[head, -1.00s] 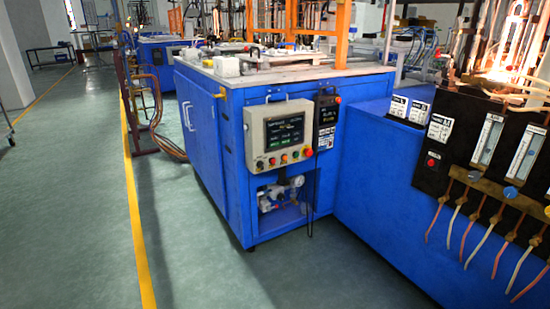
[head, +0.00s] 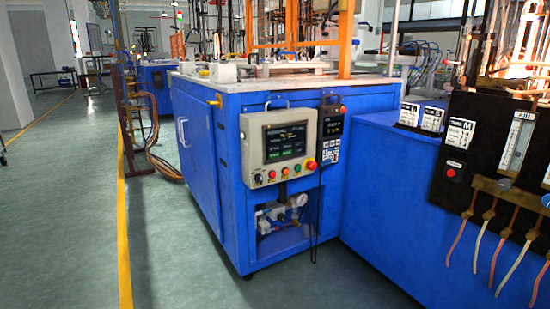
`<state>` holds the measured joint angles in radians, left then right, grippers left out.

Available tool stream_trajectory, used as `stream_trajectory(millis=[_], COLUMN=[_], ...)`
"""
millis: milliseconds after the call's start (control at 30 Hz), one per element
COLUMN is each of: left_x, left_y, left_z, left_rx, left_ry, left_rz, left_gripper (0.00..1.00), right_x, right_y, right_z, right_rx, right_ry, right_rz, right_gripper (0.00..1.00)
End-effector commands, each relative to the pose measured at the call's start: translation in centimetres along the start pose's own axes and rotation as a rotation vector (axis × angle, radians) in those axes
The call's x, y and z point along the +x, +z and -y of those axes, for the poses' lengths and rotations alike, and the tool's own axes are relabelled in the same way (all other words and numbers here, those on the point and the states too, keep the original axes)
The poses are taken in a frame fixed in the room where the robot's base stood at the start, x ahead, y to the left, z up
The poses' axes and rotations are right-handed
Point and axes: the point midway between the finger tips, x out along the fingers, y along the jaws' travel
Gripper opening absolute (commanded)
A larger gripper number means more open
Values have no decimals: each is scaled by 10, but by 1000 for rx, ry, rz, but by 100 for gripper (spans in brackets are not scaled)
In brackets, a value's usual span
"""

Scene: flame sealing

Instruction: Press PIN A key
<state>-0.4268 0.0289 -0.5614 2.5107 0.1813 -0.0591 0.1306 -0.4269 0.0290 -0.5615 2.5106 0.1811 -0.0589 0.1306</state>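A beige control panel (head: 278,137) with a dark screen (head: 284,141) hangs on the front of the blue machine cabinet (head: 224,190). A row of small coloured knobs and buttons (head: 284,174) runs along its lower edge, with a larger red button (head: 310,165) at the right end. A black keypad unit (head: 331,133) with a small display and light keys is mounted just right of the panel. Key labels are too small to read, so I cannot tell which key is PIN A. Neither of my grippers shows.
A gauge and valve assembly (head: 281,214) sits in an opening below the panel. A dark cable hangs beside it. A blue bench (head: 390,190) with a black flowmeter panel (head: 488,150) and hoses stands at right. Green floor (head: 70,210) is clear at left, with a yellow line (head: 122,220).

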Motion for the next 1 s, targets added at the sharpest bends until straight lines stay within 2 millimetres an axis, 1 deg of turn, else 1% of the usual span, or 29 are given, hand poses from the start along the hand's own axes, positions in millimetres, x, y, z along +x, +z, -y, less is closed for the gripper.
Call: stream_trajectory(millis=[67, 100, 167, 200, 233, 267, 1000], left_x=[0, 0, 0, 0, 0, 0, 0], left_y=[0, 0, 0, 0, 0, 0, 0], left_z=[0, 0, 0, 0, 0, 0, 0], left_rx=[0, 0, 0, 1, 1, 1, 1], left_ry=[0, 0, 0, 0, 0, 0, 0], left_rz=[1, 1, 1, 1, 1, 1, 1], left_gripper=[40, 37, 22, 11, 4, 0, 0], right_x=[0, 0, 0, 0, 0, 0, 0], right_y=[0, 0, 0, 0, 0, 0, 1], right_z=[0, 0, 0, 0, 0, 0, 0], right_rx=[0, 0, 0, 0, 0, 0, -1], right_ry=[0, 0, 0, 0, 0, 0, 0], right_rz=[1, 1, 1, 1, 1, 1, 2], right_gripper=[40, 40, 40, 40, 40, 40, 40])
